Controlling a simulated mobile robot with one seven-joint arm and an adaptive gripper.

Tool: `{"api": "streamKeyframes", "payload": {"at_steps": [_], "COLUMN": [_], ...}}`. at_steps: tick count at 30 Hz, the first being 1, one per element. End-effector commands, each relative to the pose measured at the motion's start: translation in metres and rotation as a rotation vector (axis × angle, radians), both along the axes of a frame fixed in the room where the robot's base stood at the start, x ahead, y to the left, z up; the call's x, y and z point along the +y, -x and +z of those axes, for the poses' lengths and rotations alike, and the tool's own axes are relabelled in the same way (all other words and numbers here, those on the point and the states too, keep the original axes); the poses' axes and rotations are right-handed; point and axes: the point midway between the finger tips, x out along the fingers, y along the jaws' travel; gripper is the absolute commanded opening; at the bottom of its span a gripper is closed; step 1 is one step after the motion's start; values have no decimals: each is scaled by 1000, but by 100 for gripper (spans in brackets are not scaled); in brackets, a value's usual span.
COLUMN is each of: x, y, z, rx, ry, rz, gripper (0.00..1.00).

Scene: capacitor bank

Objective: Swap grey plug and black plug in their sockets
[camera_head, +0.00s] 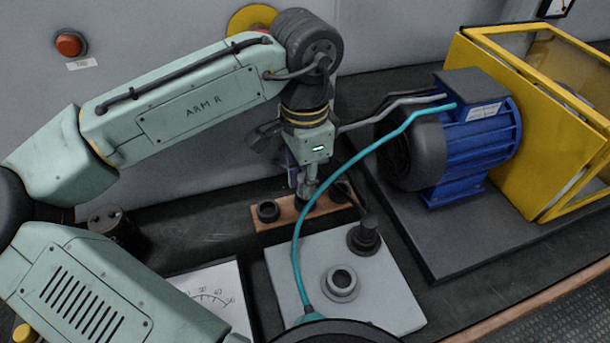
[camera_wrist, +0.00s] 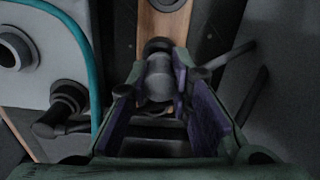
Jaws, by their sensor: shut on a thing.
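My gripper (camera_head: 303,188) points down over the wooden strip and is shut on the grey plug (camera_wrist: 160,78), which sits between its purple pads in the wrist view. The plug's lower end is at a dark ring (camera_wrist: 158,46) on the strip; I cannot tell whether it is seated in it or just above. The black plug (camera_head: 363,238) stands upright in the grey panel's back right part, right of and nearer than my gripper. It also shows at left in the wrist view (camera_wrist: 68,98). An empty socket (camera_head: 341,281) is in front of it on the panel.
The wooden strip (camera_head: 284,218) has an open dark socket (camera_head: 268,211) at its left. A teal cable (camera_head: 306,215) arches from the blue motor (camera_head: 470,135) to a teal plug (camera_head: 307,317) at the panel's front.

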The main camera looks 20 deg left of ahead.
Motion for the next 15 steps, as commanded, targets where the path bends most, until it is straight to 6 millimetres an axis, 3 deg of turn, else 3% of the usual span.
{"api": "streamKeyframes", "payload": {"at_steps": [15], "x": [0], "y": [0], "z": [-14], "rx": [1], "ry": [-1], "rz": [0], "gripper": [0]}}
